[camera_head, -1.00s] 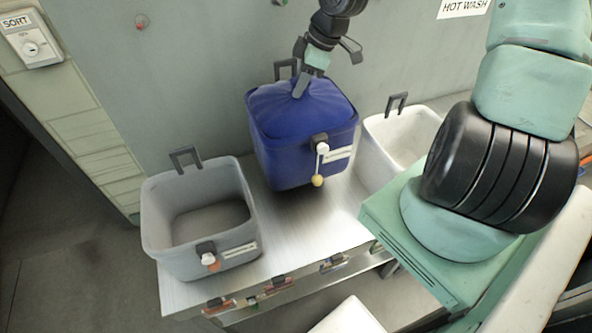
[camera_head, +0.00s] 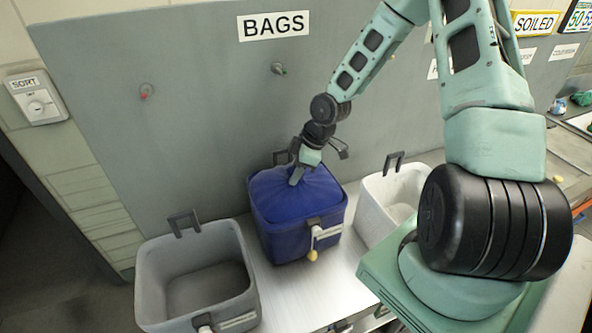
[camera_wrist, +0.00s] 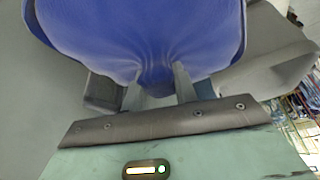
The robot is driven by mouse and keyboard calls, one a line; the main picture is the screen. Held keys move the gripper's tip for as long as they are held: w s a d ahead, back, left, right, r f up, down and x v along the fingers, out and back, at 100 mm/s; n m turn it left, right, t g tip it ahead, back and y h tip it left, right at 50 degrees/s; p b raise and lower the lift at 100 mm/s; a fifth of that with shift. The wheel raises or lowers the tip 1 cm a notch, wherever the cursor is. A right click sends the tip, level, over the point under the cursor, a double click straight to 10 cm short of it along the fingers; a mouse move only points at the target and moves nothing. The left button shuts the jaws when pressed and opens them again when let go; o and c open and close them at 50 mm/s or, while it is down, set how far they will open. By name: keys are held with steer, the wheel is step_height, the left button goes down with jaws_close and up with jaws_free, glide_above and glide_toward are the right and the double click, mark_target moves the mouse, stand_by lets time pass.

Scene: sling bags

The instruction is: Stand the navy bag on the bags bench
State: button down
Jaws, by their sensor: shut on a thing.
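The navy bag (camera_head: 290,215) is upright on or just above the metal bench (camera_head: 300,295) below the BAGS sign. It also fills the top of the wrist view (camera_wrist: 140,30). A white tag and a yellow toggle show on its front. My gripper (camera_head: 297,177) is above the bag and shut on its gathered top; the pinched cloth shows between the fingers in the wrist view (camera_wrist: 157,82). The bag stands between a grey bin (camera_head: 150,285) on the left and a white bin (camera_head: 372,212) on the right. I cannot tell whether its base touches the bench.
A grey wall panel (camera_head: 170,130) with hooks and the BAGS sign (camera_head: 274,25) rises close behind. The bins leave narrow gaps beside the bag. Bare bench lies in front of it. A SORT box (camera_head: 38,98) is on the left wall.

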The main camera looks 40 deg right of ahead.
steer(key=shift+f, duration=0.15)
steer(key=c, duration=1.1)
jaws_free()
